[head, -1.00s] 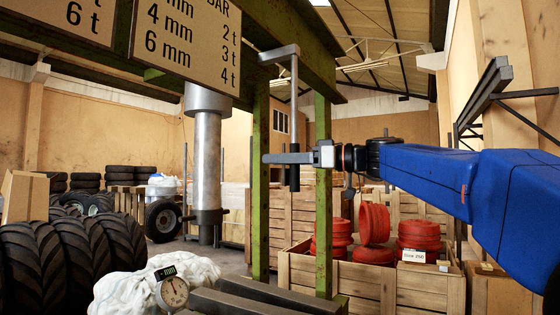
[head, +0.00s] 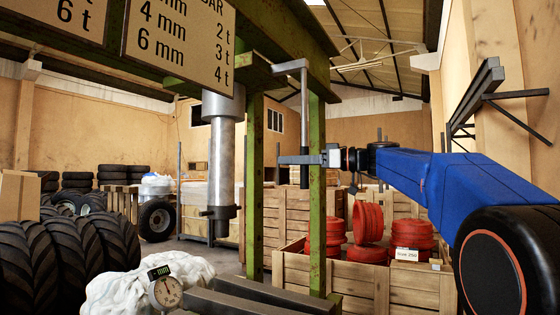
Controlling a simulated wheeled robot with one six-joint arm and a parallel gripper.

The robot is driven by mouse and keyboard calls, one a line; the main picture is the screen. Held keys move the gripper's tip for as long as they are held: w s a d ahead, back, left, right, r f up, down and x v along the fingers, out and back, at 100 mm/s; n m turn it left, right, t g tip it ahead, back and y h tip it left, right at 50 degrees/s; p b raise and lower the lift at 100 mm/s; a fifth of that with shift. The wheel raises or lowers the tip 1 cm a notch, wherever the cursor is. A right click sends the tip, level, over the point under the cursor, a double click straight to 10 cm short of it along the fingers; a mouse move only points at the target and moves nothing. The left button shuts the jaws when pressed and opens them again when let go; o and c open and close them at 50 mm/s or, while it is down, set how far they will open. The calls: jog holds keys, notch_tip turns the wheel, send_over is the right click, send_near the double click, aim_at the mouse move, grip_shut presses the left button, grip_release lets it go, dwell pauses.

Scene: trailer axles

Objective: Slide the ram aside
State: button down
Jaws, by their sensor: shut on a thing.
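The ram (head: 223,155) is a grey steel cylinder with a wider top collar. It hangs upright under the green press beam (head: 262,82), left of the near green post. A grey cranked handle (head: 304,95) sticks out from the beam and drops to a dark grip (head: 304,178). My gripper (head: 290,159) comes in from the right, level, and is shut on this handle's grip. The far finger is mostly hidden. The ram's lower end hangs clear above the grey bars (head: 250,303) of the press bed.
Green posts (head: 317,200) stand close to my gripper. A wooden crate of red rings (head: 365,275) is below my arm. A dial gauge (head: 166,292) and white sacking (head: 125,290) lie front left, beside large black tyres (head: 65,255). A wall rack (head: 480,95) is at right.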

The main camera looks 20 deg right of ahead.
jog(key=w+d, duration=1)
jog(key=c, duration=1.6)
grip_release()
jog(key=shift+o, duration=0.2)
jog(key=shift+s, duration=0.15)
jog(key=v, duration=1.7)
jog(key=shift+d, duration=0.15)
